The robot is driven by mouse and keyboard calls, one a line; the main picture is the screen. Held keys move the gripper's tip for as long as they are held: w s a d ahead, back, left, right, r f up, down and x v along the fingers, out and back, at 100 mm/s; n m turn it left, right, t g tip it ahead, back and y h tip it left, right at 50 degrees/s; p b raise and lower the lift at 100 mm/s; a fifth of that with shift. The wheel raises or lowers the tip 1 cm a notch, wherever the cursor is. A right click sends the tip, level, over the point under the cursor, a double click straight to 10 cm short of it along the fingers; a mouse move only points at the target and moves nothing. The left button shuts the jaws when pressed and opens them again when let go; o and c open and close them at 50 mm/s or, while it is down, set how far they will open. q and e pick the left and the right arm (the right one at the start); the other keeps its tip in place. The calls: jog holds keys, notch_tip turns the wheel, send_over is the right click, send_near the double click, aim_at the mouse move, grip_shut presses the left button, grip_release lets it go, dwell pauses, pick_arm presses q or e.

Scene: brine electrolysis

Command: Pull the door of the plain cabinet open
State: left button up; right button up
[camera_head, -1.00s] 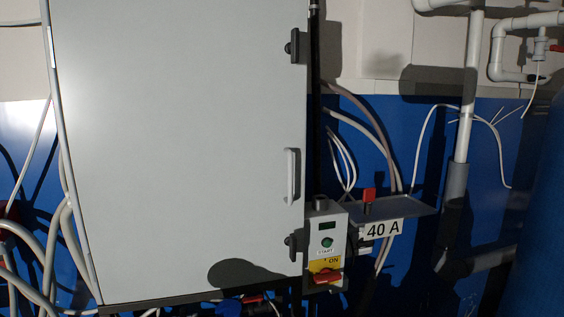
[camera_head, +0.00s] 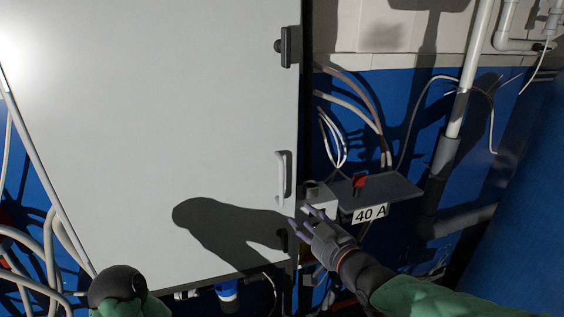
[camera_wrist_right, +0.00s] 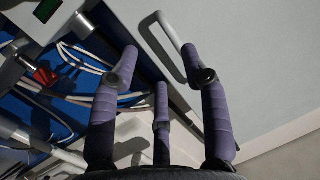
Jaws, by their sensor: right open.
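The plain cabinet's light grey door (camera_head: 150,120) fills the left and middle of the head view and looks closed. Its upright white bar handle (camera_head: 281,175) is near the right edge. My right gripper (camera_head: 302,216) is open and empty, just below and right of the handle. In the right wrist view, the handle (camera_wrist_right: 168,45) shows between and beyond the spread purple fingertips (camera_wrist_right: 158,58), with no clear contact. Only a black part and green sleeve of my left arm show at the lower left of the head view; its fingers are not seen.
A dark shelf (camera_head: 385,190) with a red-topped part (camera_head: 360,181) and a "40 A" label (camera_head: 369,214) juts out right of the handle. A latch (camera_head: 289,46) sits higher on the door edge. Pale cables (camera_head: 345,115) and pipes (camera_head: 465,80) run at the right.

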notch_tip(320, 180, up, 7)
jog(key=t+y, duration=0.1)
pick_arm(q)
jog(key=r+p, duration=0.1)
jog(key=r, duration=0.1)
jog(key=r+p, duration=0.1)
jog(key=p, duration=0.1)
jog(key=shift+w+r, duration=0.35)
pick_arm(e)
send_over(283, 202)
jog(key=shift+w+f+n, duration=0.25)
jog(key=shift+w+n, duration=0.05)
jog(key=shift+w, duration=0.1)
grip_shut()
